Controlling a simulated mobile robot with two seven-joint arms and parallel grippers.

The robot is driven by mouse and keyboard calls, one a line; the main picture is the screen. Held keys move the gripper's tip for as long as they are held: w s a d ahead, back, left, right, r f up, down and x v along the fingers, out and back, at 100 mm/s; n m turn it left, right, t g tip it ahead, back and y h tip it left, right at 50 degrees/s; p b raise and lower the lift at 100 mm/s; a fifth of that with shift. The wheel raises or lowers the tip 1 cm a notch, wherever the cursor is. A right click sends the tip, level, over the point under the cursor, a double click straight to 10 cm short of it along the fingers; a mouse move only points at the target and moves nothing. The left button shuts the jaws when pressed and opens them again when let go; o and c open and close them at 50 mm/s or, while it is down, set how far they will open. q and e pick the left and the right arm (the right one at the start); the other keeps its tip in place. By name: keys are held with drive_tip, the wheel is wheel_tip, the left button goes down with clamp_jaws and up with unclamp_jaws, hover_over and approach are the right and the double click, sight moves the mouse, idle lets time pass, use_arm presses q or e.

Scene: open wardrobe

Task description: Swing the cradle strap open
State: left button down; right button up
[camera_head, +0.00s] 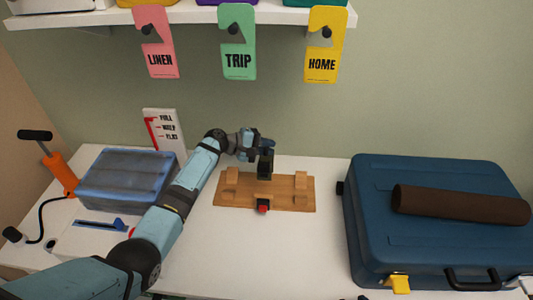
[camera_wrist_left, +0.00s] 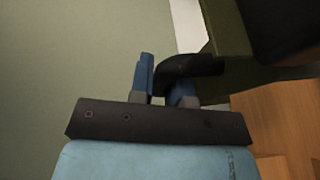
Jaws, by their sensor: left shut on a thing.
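The wooden cradle (camera_head: 285,202) stands on the white table, with wooden blocks on either side and a red piece (camera_head: 263,206) at its front edge. The dark olive cradle strap (camera_head: 264,166) rises from the cradle's middle and looks raised, not lying flat. My left gripper (camera_head: 264,146) is over the back of the cradle, at the strap's upper end. In the left wrist view its blue fingers (camera_wrist_left: 162,82) are shut on a black curved tab (camera_wrist_left: 195,64) joined to the olive strap (camera_wrist_left: 228,32). The strap's hinge is hard to make out. My right gripper is out of view.
A blue suitcase (camera_head: 375,245) with a brown roll (camera_head: 460,205) on it stands at the right. A blue translucent bag (camera_head: 125,180) and an orange hand pump (camera_head: 62,175) are at the left. A shelf (camera_head: 190,18) with hanging tags runs above. Bare table lies around the cradle.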

use_arm(q)
drive_tip(key=shift+w+n+g+y+b, duration=0.3)
drive_tip(key=shift+w+n+g+b, duration=0.5)
drive_tip(key=shift+w, duration=0.7)
drive_tip(key=c, duration=1.4)
unclamp_jaws()
drive_tip(key=p+v, duration=0.1)
drive_tip(key=v, duration=0.6)
drive_tip(key=shift+s+a, duration=0.15)
drive_tip(key=shift+a, duration=0.15)
